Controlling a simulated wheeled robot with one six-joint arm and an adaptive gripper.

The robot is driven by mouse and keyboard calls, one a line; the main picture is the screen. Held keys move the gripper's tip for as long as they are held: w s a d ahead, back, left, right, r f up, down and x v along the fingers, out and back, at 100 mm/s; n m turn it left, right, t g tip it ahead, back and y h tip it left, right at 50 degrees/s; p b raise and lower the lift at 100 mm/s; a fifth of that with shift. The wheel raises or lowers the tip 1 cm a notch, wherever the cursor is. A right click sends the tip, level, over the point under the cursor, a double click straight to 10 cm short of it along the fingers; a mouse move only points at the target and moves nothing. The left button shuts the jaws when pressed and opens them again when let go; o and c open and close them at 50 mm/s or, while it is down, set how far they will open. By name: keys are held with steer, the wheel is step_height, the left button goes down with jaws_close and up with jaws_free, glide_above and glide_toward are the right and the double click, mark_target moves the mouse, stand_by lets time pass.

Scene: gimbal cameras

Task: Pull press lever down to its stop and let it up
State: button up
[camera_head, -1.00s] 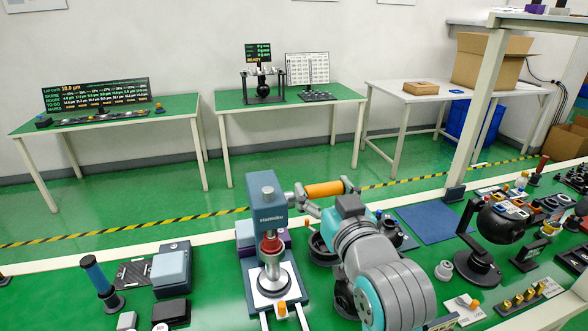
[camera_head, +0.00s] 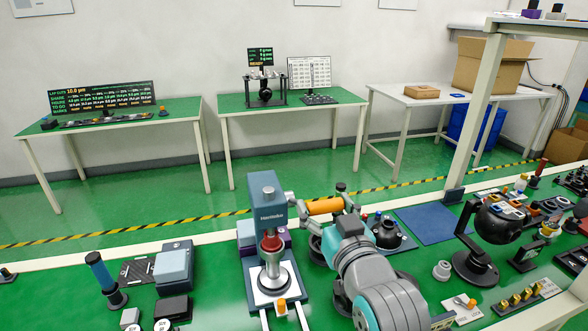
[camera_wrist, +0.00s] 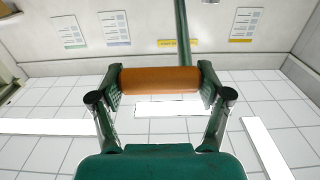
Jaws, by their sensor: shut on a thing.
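The blue-grey press (camera_head: 269,215) stands on the green bench, with a red collar (camera_head: 271,243) above its round plate. Its lever ends in an orange handle (camera_head: 325,206), which sticks out to the right of the press head, roughly level and below the head's top. My gripper (camera_head: 322,205) is shut on this handle. In the wrist view the orange handle (camera_wrist: 160,80) lies crosswise between the two fingertips, which touch its ends. Part of the lever and the press's right side are hidden by my arm.
A blue-handled tool (camera_head: 104,275) and a grey box (camera_head: 173,265) stand left of the press. A blue mat (camera_head: 433,222) and a black round-headed device (camera_head: 490,225) are to the right. Small parts crowd the right of the bench.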

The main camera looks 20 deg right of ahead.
steer(key=shift+s+f, duration=0.35)
steer(key=shift+f, duration=0.5)
steer(key=shift+s+f, duration=0.35)
steer(key=shift+f, duration=0.5)
steer(key=shift+f, duration=0.1)
steer(key=shift+w+r, duration=0.3)
steer(key=shift+r, duration=0.45)
steer(key=shift+w+r, duration=0.3)
steer(key=shift+r, duration=0.6)
steer(key=shift+w+r, duration=0.4)
steer(key=shift+r, duration=0.2)
steer(key=shift+w+r, duration=0.35)
steer(key=shift+r, duration=0.2)
